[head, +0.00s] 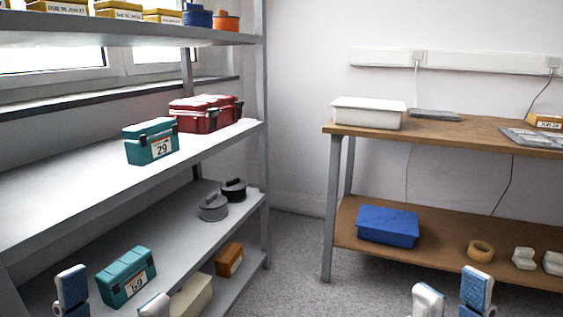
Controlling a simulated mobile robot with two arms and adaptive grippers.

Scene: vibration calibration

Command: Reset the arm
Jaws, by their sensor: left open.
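My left gripper (112,301) is at the bottom left edge of the head view. Its two blue-and-white fingertips stand wide apart, and I see nothing held between them. A teal case labelled 59 (127,275) shows behind them on the lower shelf; I cannot tell how far off it is. My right gripper (452,298) is at the bottom right, in front of the wooden bench. Its fingertips are also apart with nothing between them. Both arms are mostly below the picture.
A grey shelf rack (60,205) on the left carries a teal case labelled 29 (150,142), red cases (196,121) and grey weights (212,208). The bench (470,131) on the right holds a white bin (368,113) above a blue bin (388,226). Carpet (297,250) between them is clear.

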